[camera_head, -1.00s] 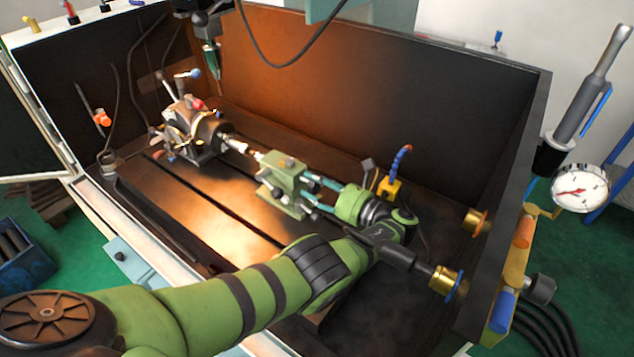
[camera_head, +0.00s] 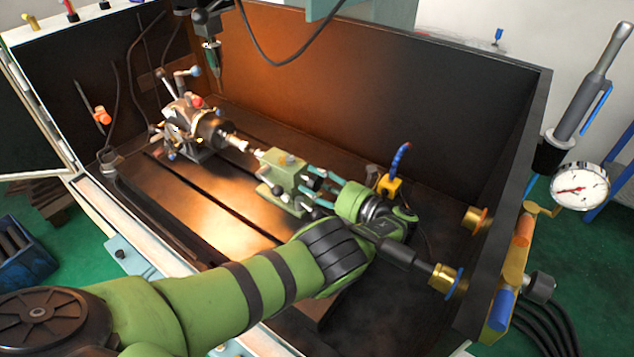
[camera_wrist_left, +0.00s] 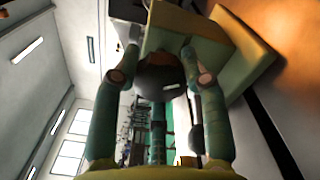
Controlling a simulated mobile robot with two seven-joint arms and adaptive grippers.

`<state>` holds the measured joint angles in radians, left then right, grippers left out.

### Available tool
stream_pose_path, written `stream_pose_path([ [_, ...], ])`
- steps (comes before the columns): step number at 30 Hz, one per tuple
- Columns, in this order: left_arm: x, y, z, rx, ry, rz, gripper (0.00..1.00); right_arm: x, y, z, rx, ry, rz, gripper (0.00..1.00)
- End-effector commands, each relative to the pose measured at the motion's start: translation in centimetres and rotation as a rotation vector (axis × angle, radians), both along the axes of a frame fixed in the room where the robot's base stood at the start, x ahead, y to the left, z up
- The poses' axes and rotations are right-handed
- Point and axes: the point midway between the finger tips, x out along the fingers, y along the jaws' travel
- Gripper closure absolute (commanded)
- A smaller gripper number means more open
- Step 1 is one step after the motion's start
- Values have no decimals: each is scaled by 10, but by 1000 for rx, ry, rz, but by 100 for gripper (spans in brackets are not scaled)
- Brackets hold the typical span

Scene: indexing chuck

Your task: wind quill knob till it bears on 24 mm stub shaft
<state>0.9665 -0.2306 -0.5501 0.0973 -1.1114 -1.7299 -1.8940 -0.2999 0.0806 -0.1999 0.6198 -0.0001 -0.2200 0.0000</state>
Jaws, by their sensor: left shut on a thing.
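The green tailstock (camera_head: 283,182) stands on the dark machine bed, its centre pointing left at the pale stub shaft (camera_head: 236,142) in the indexing chuck (camera_head: 208,128). The shaft and centre tips lie close together; I cannot tell if they touch. My left gripper (camera_head: 309,184) is at the tailstock's right end, its teal fingers pointing left. In the left wrist view the dark round quill knob (camera_wrist_left: 160,78) sits between the two fingers, and the gripper is shut on it. The knob is mostly hidden in the head view. My right gripper is not in view.
Dark enclosure walls (camera_head: 400,110) rise behind and to the right. A yellow block with a blue hose (camera_head: 390,186) stands just behind my wrist. Brass fittings (camera_head: 445,280) stick out at the right. The slotted bed (camera_head: 200,200) is clear in front of the chuck.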

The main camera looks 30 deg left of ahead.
Motion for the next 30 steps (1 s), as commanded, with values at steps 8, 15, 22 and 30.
stream_pose_path([
  [8, 2, 3, 4, 44, 249, 2, 89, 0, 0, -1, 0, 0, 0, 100],
  [15, 1, 3, 3, 68, 425, 3, 89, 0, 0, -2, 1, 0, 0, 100],
  [22, 1, 3, 3, 82, 530, 4, 89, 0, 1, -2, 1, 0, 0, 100],
  [30, 1, 3, 3, 90, 579, 5, 89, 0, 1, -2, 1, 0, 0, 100],
])
